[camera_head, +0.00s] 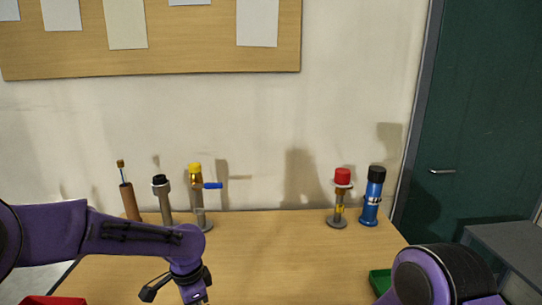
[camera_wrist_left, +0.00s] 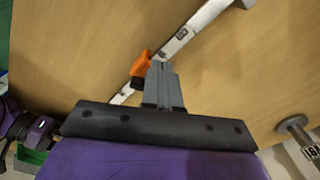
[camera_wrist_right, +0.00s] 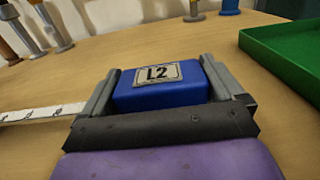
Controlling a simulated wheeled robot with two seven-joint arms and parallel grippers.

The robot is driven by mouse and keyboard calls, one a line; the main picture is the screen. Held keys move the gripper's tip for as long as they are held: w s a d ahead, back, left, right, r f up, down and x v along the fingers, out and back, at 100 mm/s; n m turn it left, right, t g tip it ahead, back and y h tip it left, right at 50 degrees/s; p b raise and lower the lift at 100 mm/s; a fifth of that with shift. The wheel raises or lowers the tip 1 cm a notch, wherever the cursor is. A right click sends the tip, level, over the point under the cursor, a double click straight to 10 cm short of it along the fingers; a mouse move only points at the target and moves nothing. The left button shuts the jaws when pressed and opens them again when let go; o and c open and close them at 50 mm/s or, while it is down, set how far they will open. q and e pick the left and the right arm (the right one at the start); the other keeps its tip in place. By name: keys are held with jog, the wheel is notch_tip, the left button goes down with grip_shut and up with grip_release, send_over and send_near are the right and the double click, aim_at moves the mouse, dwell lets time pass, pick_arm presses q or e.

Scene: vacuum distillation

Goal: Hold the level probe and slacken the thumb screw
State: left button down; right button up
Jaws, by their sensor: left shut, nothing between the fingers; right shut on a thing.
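In the left wrist view a white graduated strip (camera_wrist_left: 195,28), seemingly the level probe, runs diagonally above the wooden table. An orange piece (camera_wrist_left: 141,64) with a dark part below it sits on the strip, seemingly the thumb screw. My left gripper (camera_wrist_left: 161,65) is shut and empty, its fingertips just beside the orange piece; I cannot tell if they touch. In the right wrist view my right gripper (camera_wrist_right: 166,82) is shut on a blue block (camera_wrist_right: 160,94) labelled L2. A graduated strip (camera_wrist_right: 40,113) reaches its left finger; whether it joins the block is hidden.
A green tray (camera_wrist_right: 285,48) lies right of my right gripper. Along the table's back stand a brown tube (camera_head: 130,202), a grey-bodied piece (camera_head: 163,200), a yellow-capped piece (camera_head: 196,190), a red-capped piece (camera_head: 341,195) and a blue bottle (camera_head: 372,200). The table's middle is clear.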

pick_arm(q)
jog(key=shift+w+d, duration=0.1)
jog(key=shift+d, duration=0.35)
dwell(0.4)
jog(key=shift+s+d, duration=0.2)
jog(key=shift+s, duration=0.3)
jog(key=shift+s+d, duration=0.3)
dwell(0.5)
notch_tip(320, 180, up, 6)
jog(key=shift+s+a, duration=0.2)
jog(key=shift+s, duration=0.15)
dwell(0.4)
